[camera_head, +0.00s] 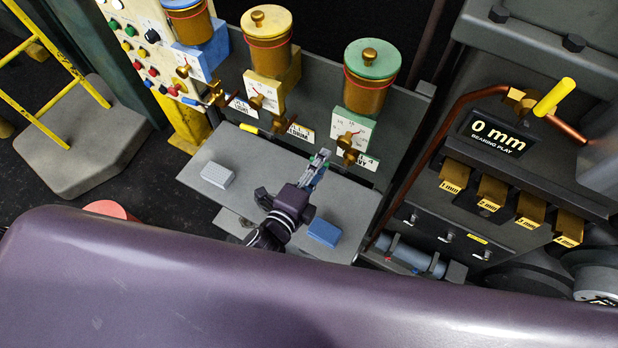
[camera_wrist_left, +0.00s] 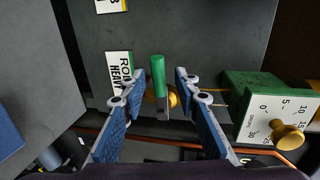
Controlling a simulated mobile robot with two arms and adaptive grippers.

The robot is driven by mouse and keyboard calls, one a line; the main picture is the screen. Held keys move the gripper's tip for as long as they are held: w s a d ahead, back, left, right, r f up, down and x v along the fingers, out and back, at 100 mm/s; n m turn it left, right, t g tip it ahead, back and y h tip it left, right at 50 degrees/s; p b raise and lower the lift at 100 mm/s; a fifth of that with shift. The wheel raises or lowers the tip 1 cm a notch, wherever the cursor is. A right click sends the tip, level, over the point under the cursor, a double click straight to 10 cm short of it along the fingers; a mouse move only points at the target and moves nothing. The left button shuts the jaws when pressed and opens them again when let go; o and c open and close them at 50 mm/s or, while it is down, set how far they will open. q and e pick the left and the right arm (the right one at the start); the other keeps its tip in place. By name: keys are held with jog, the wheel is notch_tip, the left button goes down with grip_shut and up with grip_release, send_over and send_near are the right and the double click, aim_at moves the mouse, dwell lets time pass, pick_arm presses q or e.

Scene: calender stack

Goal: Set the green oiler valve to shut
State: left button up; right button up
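The green oiler (camera_head: 370,78) has a green lid and a brass cup. It stands at the right of a row of three, with its white dial (camera_head: 352,128) and brass valve (camera_head: 349,152) below it. In the left wrist view its valve lever has a green handle (camera_wrist_left: 158,76), pointing up in the picture, and its dial (camera_wrist_left: 272,118) is on a green block at the right. My left gripper (camera_head: 318,164) is at the lever. It is open in the wrist view (camera_wrist_left: 157,84), with the green handle between its fingers and gaps on both sides. My right gripper is not in view.
The yellow oiler (camera_head: 268,45) and the blue oiler (camera_head: 190,22) stand to the left, each with its own valve and lever. A grey block (camera_head: 217,175) and a blue block (camera_head: 324,232) lie on the grey shelf (camera_head: 250,205) under my left arm.

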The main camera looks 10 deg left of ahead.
pick_arm(q)
jog(key=v, duration=1.1)
jog(key=s+a+f+n+g+y+b, duration=0.1)
jog(key=s+a+f+n+g, duration=0.15)
jog(key=f, duration=0.75)
jog(key=s+a+f+n+g+y+b, duration=0.1)
jog(key=s+f+n+g, duration=0.15)
jog(key=f, duration=0.75)
jog(key=s+a+f+n+g+b, duration=0.1)
jog(key=s+f+n, duration=0.25)
jog(key=f, duration=0.65)
jog(key=s+a+f+n+g+y+b, duration=0.1)
jog(key=s+a+f+n+g, duration=0.3)
jog(key=s+f, duration=0.5)
jog(key=s+a+f+n+g+y+b, duration=0.1)
jog(key=s+a+f+n+g, duration=0.3)
jog(key=s+f, duration=0.6)
jog(key=shift+s+a+f+n+y, duration=0.2)
jog(key=shift+s+a+n+y, duration=0.2)
jog(key=shift+s+a+n, duration=0.7)
jog(key=shift+w, duration=0.2)
